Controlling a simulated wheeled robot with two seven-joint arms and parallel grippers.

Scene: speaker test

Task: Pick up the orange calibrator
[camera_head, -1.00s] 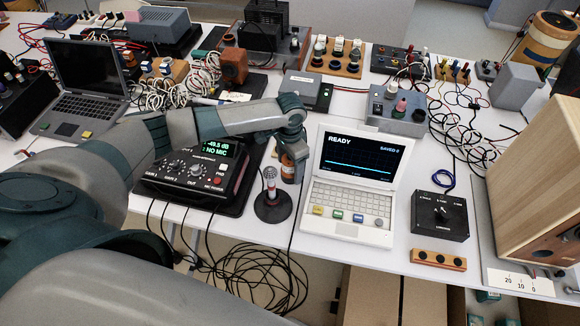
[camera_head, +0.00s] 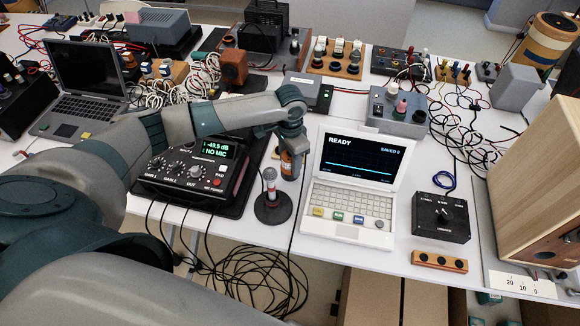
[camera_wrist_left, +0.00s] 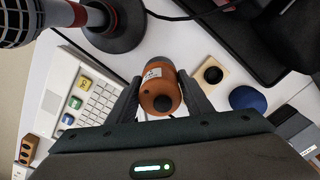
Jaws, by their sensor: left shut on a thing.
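The orange calibrator (camera_head: 287,164) is a small upright cylinder with a pale label, behind the microphone stand and left of the white laptop-like analyser. In the left wrist view the calibrator (camera_wrist_left: 158,92) shows end-on, with a dark round knob or hole on its end. My left gripper (camera_head: 291,155) is shut on it, one finger on each side, as the left wrist view shows. I cannot tell whether its base is clear of the table. My right gripper is in neither view.
The microphone (camera_head: 270,182) on its round black base (camera_head: 273,208) stands close in front. The analyser (camera_head: 349,205) is just to the right, and the mixer-like meter (camera_head: 194,174) is to the left. A square wooden piece (camera_wrist_left: 210,74) and a blue round thing (camera_wrist_left: 247,98) lie near the gripper.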

